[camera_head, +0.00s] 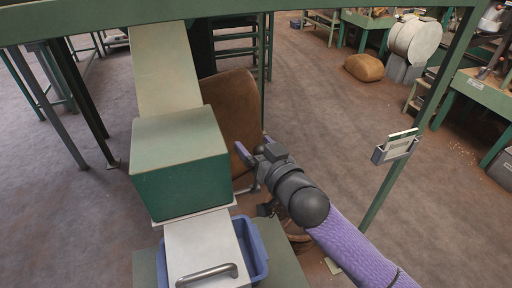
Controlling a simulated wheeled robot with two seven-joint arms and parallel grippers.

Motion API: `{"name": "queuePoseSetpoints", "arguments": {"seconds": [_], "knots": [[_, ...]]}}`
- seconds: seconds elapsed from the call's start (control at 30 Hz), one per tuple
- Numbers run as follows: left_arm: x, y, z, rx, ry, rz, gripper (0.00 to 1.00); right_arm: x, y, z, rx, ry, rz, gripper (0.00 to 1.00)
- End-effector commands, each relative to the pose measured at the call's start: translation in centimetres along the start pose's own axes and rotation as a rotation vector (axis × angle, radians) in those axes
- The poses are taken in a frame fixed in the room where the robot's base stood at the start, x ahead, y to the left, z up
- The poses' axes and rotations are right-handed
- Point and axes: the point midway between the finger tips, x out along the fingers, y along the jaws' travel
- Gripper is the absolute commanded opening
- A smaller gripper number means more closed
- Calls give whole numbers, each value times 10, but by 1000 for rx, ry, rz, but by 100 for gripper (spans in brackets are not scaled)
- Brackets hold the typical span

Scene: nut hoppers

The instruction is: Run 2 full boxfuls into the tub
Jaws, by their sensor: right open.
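A green box (180,165) sits at the lower end of a pale chute (165,70). Its top is closed from this view, so its contents are hidden. Below it is a pale panel (200,245) with a grey bar handle (207,275). A blue tub (256,250) shows partly behind and beside this panel; its inside is mostly hidden. My right gripper (246,170) is open, close to the right side of the green box, with nothing seen between its fingers. I cannot tell whether it touches the box. My left gripper is out of view.
A brown sack (230,105) stands behind the green box. A green frame post (420,125) with a card holder (396,147) rises on the right. Green benches (485,95) and another brown sack (364,68) stand farther back. The floor between is open.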

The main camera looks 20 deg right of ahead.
Motion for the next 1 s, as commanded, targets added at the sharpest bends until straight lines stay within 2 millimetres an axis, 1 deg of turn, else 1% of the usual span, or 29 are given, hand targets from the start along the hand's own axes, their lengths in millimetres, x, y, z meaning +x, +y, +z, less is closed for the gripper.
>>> {"name": "queuePoseSetpoints", "arguments": {"seconds": [0.2,0.23,0.27,0.3,0.37,0.4,0.47,0.5,0.57,0.6,1.0], "knots": [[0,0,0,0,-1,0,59,1,0,0,0,-1,0,84],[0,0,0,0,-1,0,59,1,0,0,0,-1,0,79],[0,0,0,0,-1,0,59,1,0,0,0,-1,0,73],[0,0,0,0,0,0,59,1,0,0,0,-1,0,64],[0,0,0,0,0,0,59,0,0,0,0,-1,0,52],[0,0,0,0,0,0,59,0,0,0,0,-1,0,43],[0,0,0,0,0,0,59,0,0,0,0,-1,0,31],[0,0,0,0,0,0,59,0,0,0,0,-1,0,22],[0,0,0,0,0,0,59,0,0,0,0,0,0,9],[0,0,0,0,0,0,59,0,0,0,0,-1,0,1],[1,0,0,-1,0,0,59,0,0,1,-1,3,-1,0]]}}
